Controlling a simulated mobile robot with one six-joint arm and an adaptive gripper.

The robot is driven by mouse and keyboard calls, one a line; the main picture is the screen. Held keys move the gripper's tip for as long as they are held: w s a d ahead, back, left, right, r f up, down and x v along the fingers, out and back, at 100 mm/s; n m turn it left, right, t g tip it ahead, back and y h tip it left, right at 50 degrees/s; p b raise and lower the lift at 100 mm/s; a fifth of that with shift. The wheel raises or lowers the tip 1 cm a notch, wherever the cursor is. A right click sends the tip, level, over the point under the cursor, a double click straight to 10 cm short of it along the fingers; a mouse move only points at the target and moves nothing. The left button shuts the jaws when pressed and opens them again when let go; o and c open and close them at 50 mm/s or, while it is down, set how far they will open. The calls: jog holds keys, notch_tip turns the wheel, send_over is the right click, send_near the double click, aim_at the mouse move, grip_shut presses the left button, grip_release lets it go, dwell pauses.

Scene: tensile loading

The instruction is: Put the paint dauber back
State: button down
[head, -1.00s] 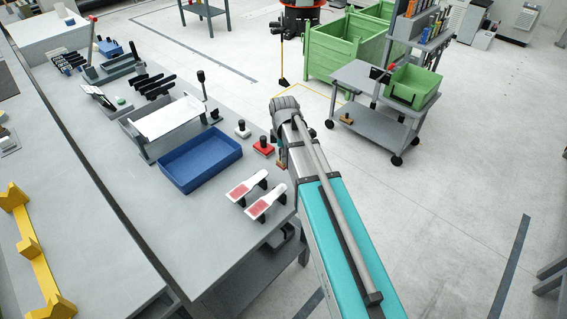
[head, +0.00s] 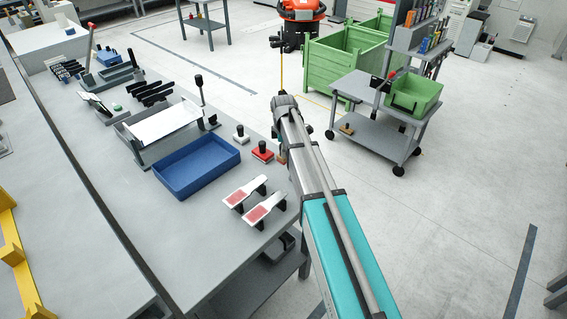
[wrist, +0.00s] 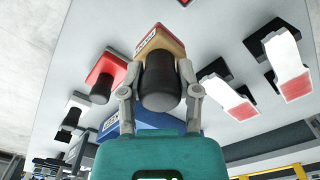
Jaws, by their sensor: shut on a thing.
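My gripper (wrist: 161,92) is shut on the black knob of a paint dauber (wrist: 160,42) in the wrist view. The dauber has a tan block with a red-and-white label, and the fingers lie on either side of the knob. In the head view my arm hides most of it; a bit of the tan block (head: 281,158) shows at the bench's right edge. I cannot tell whether it touches the bench. A red dauber (head: 262,154) and a white dauber (head: 240,138) with dark knobs stand close by on the bench, left of my gripper.
A blue tray (head: 197,184) and a grey rack with a white sheet (head: 163,122) are left of the daubers. Two white-and-red pieces on black stands (head: 245,192) are in front. A grey cart (head: 371,142) with a green bin stands right on open floor.

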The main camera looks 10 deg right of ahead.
jog(key=shift+w+d+f+b, duration=0.15)
jog(key=shift+w+f+b, duration=0.4)
jog(key=shift+f, duration=0.15)
jog(key=shift+w+d+f+b, duration=0.15)
jog(key=shift+w+f+b, duration=0.25)
jog(key=shift+w+f, duration=0.2)
jog(key=shift+f, duration=0.1)
jog(key=shift+w+d+f+b, duration=0.1)
jog(key=shift+w+f+b, duration=0.4)
jog(key=shift+f+b, duration=0.25)
jog(key=shift+s+f+b, duration=0.15)
jog(key=shift+f+b, duration=1.1)
jog(key=shift+f, duration=0.15)
jog(key=shift+c, duration=1.6)
grip_release()
jog(key=shift+r, duration=0.2)
notch_tip(320, 180, up, 12)
jog(key=p, duration=1.2)
